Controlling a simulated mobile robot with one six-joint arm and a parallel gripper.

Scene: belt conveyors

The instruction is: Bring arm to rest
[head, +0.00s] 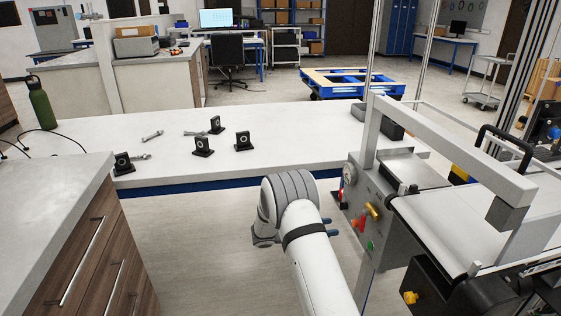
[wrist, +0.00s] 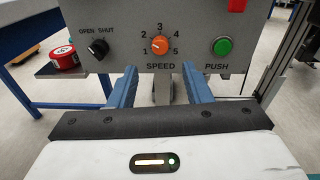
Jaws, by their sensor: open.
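My arm reaches forward from the bottom of the head view, its white links bent toward the conveyor machine. My gripper (wrist: 160,88) shows in the wrist view as two blue fingers set wide apart, with nothing between them. The fingers point at the grey control panel (wrist: 200,20) just ahead. The panel carries a black OPEN SHUT knob (wrist: 97,47), an orange SPEED knob (wrist: 160,46) and a green PUSH button (wrist: 222,46). I cannot tell whether the fingertips touch the panel. In the head view blue finger parts (head: 331,227) show beside the arm.
The conveyor (head: 450,220) and its metal frame stand close on the right. A white table (head: 280,130) ahead holds several black bearing blocks (head: 243,141), wrenches (head: 153,136) and a green bottle (head: 40,103). A drawer cabinet (head: 85,250) is at the left.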

